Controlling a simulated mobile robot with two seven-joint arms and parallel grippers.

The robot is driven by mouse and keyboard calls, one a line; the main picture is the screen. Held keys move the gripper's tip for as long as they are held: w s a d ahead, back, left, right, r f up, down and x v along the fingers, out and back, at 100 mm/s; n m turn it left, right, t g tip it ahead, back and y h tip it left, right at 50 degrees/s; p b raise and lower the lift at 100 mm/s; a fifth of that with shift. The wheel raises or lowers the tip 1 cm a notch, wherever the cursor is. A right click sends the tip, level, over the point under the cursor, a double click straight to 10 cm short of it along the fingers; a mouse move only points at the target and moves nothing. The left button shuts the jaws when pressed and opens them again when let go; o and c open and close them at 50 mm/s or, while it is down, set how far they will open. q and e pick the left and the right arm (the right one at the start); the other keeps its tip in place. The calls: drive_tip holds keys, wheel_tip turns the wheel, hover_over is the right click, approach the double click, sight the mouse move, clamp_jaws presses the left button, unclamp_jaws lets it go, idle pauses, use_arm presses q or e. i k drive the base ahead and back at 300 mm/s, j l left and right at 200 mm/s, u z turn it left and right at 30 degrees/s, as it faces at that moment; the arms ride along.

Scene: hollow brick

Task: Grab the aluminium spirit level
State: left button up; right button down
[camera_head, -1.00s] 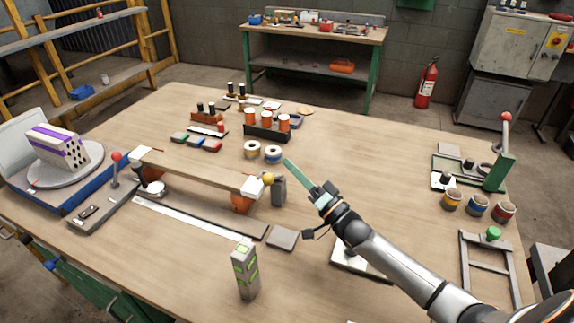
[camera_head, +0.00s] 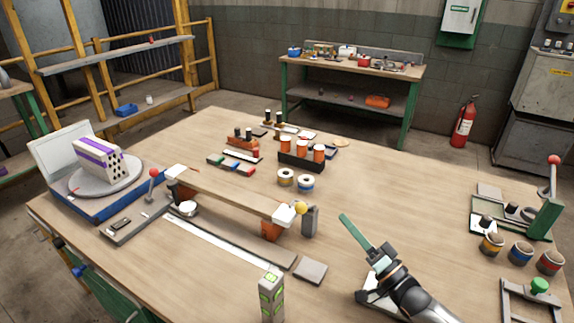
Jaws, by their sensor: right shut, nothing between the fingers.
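The aluminium spirit level (camera_head: 271,298) is a grey upright bar with green vials. It stands on end near the front of the wooden table, and its lower end is cut off by the picture edge. My right gripper (camera_head: 343,218) comes in from the lower right, its long green fingers shut together with nothing between them. It is to the right of the level and farther back, clear of it. My left gripper is out of view.
A flat grey block (camera_head: 310,270) lies between the level and my right gripper. A long beam (camera_head: 230,196) on supports lies behind the level. A purple-striped hollow brick (camera_head: 100,157) sits on a turntable at left. Paint-like pots (camera_head: 521,252) stand at right.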

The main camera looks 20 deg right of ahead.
sight(271, 285)
drive_tip(key=k+l, duration=0.25)
drive_tip(key=k, duration=0.25)
drive_tip(key=k+l, duration=0.2)
drive_tip(key=k, duration=0.25)
drive_tip(key=k+l, duration=0.25)
drive_tip(key=k, duration=0.25)
drive_tip(key=k+l, duration=0.25)
drive_tip(key=k, duration=0.2)
